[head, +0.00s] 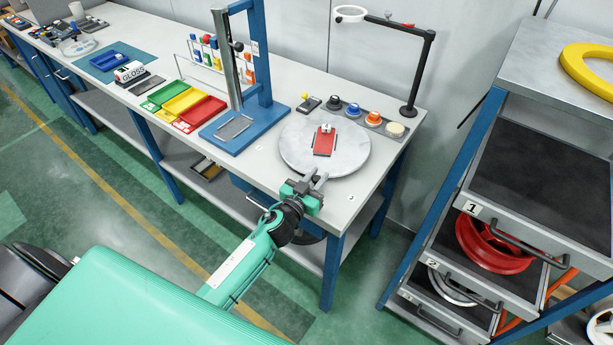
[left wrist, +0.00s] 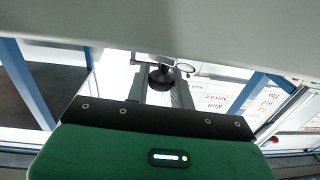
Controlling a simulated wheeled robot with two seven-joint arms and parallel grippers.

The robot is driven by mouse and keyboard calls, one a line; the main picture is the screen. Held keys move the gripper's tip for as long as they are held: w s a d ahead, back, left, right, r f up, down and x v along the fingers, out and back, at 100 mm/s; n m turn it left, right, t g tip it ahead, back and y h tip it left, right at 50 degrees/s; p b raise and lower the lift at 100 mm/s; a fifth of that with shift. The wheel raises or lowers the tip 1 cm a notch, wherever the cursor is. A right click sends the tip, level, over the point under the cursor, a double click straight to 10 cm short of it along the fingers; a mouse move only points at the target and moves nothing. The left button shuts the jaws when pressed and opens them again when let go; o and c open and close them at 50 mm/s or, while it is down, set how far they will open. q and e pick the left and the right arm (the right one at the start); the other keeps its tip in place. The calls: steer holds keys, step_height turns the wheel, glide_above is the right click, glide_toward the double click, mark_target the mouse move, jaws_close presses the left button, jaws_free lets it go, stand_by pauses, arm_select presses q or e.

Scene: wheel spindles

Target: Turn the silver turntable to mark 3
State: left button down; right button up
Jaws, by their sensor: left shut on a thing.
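The silver turntable (head: 350,157) is a round grey disc at the right end of the white workbench. A red plate (head: 325,144) with a small metal-and-white piece lies on it. My left gripper (head: 317,181) is at the turntable's front edge, shut on a part at its rim; the fingers hide that part in the head view. In the left wrist view a dark round knob-like shape (left wrist: 161,77) shows between the fingers. Small white mark labels (head: 350,198) lie around the disc; their digits are too small to read. My right gripper is not in view.
A blue press stand (head: 238,133) stands left of the turntable. Several coloured knobs (head: 373,118) and a magnifier lamp (head: 428,70) stand behind it. Red, yellow and green trays (head: 200,113) lie farther left. A drawer rack (head: 545,150) stands to the right across a gap.

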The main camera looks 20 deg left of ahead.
arm_select(q)
steer(key=shift+w+d+n+y+b, duration=0.25)
steer(key=shift+d+n+y, duration=0.25)
steer(key=shift+d+y, duration=0.3)
steer(key=c, duration=1.3)
jaws_free()
steer(key=shift+o, duration=0.2)
steer(key=shift+s, duration=0.1)
steer(key=shift+s, duration=0.25)
steer(key=s+b, duration=0.3)
steer(key=s, duration=1)
steer(key=shift+a+b, duration=0.35)
steer(key=shift+a, duration=0.05)
